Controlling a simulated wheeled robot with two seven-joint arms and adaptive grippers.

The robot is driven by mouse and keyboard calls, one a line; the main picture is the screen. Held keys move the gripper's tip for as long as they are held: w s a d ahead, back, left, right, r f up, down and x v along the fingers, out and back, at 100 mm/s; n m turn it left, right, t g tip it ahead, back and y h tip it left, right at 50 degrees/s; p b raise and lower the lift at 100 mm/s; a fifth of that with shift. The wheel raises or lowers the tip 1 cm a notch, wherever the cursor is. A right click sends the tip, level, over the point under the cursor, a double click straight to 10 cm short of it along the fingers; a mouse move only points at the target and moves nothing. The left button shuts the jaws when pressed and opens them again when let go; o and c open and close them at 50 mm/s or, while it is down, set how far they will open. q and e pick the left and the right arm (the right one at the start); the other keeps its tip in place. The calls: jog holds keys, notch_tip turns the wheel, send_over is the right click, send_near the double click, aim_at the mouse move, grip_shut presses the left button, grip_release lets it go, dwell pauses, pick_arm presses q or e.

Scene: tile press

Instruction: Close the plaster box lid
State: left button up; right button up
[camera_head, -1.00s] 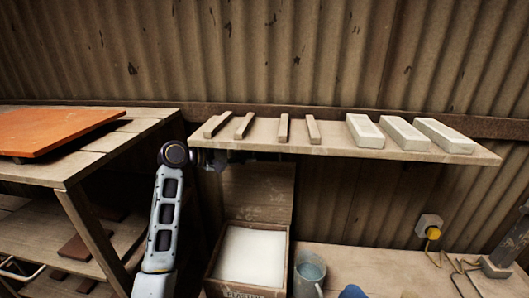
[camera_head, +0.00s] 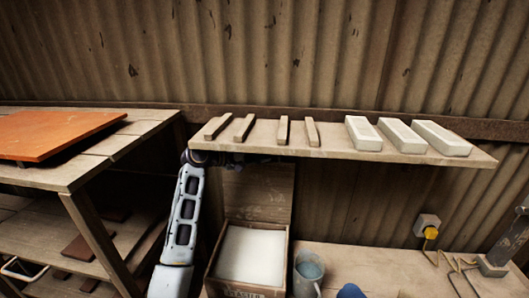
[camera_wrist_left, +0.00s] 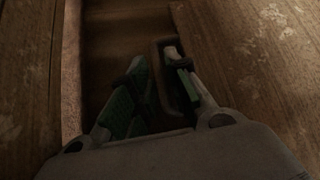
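The plaster box (camera_head: 208,284) stands at the bottom centre of the head view, filled with white plaster (camera_head: 250,256). Its wooden lid (camera_head: 258,192) stands open, raised at the box's back under the wall shelf. My left arm reaches up on the left of the box, its wrist by the shelf's left end. In the head view the left gripper is mostly hidden below the shelf. In the left wrist view my left gripper (camera_wrist_left: 157,72) has its green-padded fingers apart with nothing seen between them. Wood surfaces lie beyond; I cannot tell whether a finger touches the lid. My right gripper is not in view.
The wall shelf (camera_head: 340,146) with wooden bars and white blocks (camera_head: 402,136) overhangs the lid. A grey bucket (camera_head: 308,272) stands right of the box. A rack with an orange board (camera_head: 55,135) is at left. The bench right of the bucket is mostly clear.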

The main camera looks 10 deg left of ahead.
pick_arm(q)
jog(key=shift+x, duration=0.8)
jog(key=shift+c, duration=0.2)
grip_shut()
